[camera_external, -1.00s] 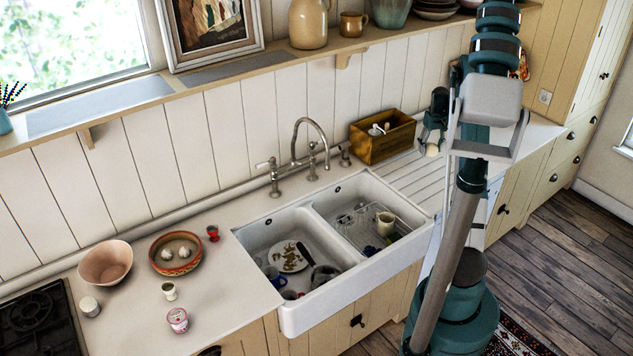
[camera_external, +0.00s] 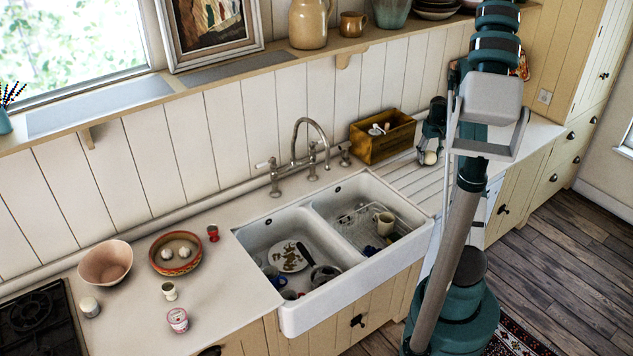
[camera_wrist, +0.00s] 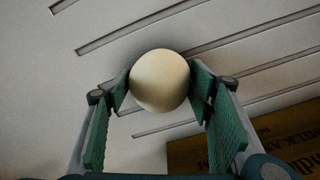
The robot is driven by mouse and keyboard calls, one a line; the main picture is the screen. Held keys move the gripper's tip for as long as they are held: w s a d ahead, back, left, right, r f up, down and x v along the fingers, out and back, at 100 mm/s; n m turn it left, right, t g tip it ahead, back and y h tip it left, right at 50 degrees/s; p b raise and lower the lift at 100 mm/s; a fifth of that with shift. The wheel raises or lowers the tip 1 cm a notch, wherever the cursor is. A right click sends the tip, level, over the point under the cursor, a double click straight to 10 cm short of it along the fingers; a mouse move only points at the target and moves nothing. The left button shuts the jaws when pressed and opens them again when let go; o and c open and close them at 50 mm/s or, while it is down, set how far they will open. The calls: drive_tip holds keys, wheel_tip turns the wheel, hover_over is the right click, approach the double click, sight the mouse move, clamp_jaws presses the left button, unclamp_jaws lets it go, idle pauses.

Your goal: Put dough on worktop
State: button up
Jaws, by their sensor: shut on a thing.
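The dough is a pale cream ball (camera_wrist: 159,80) between the two green-padded fingers of my gripper (camera_wrist: 160,88) in the wrist view. Both pads touch its sides, and my gripper is shut on it. In the external view, the dough (camera_external: 429,158) hangs at the fingertips of my gripper (camera_external: 429,156), low over the grooved drainer part of the pale worktop (camera_external: 408,174), right of the sink. I cannot tell whether the dough touches the surface.
A wooden box (camera_external: 378,152) with small things in it stands just left of my gripper; its lettered side (camera_wrist: 245,145) shows in the wrist view. The double sink (camera_external: 335,268) lies to the left. Bowls, small cups and a tub (camera_external: 178,320) stand on the far-left counter.

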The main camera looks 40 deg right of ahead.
sight(430, 152)
drive_tip(key=shift+f, duration=0.15)
drive_tip(key=o, duration=1.2)
drive_tip(key=shift+c, duration=0.2)
drive_tip(key=shift+r, duration=0.2)
wheel_tip(430, 152, up, 12)
drive_tip(key=shift+f, duration=0.1)
idle(0.4)
